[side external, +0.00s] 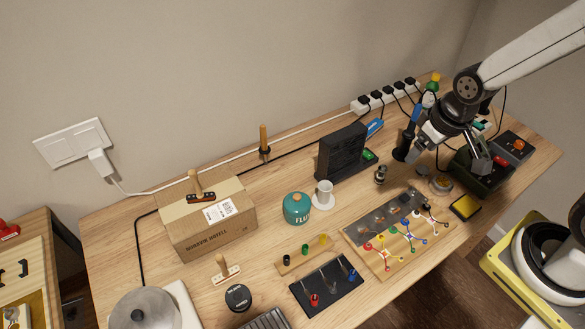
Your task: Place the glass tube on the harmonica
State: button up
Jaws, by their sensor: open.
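A small dark, orange-marked bar (201,198), which may be the harmonica, lies on top of the cardboard box (205,232) at left. I cannot pick out the glass tube with certainty. A small shiny upright piece (381,174) stands right of the white cup, but I cannot tell whether it is glass. My gripper (418,150) is at the right, above the back of the table, pointing down. It is open, and no object shows between its fingers. It is well apart from the box. My gripper partly hides what stands behind it.
A black upright device (342,151), teal canister (296,208) and white cup (324,190) stand mid-table. A board with coloured knobs and wires (395,238) lies at front right. A dark green bin (480,172) is at right. A power strip (385,97) runs along the wall.

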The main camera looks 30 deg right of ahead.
jog(key=w+n, duration=0.1)
jog(key=n+g+y, duration=0.2)
jog(key=n, duration=1.3)
send_near(379, 178)
jog(key=shift+w+a, duration=0.1)
jog(key=shift+w, duration=0.1)
jog(key=shift+w+d+f+n+g, duration=0.1)
jog(key=shift+d+f+n+g, duration=0.05)
jog(key=shift+f+n, duration=0.3)
jog(key=shift+w+d+f+n+g, duration=0.1)
jog(key=shift+d+f+n+g, duration=0.05)
jog(key=shift+f+n, duration=0.25)
jog(key=shift+f, duration=0.1)
jog(key=shift+a+f, duration=0.2)
jog(key=shift+f, duration=0.95)
jog(key=shift+f, duration=0.1)
jog(key=shift+w+a+f, duration=0.1)
jog(key=shift+a+f, duration=0.1)
jog(key=shift+f, duration=1.05)
jog(key=shift+a+f, duration=0.2)
jog(key=shift+f, duration=1)
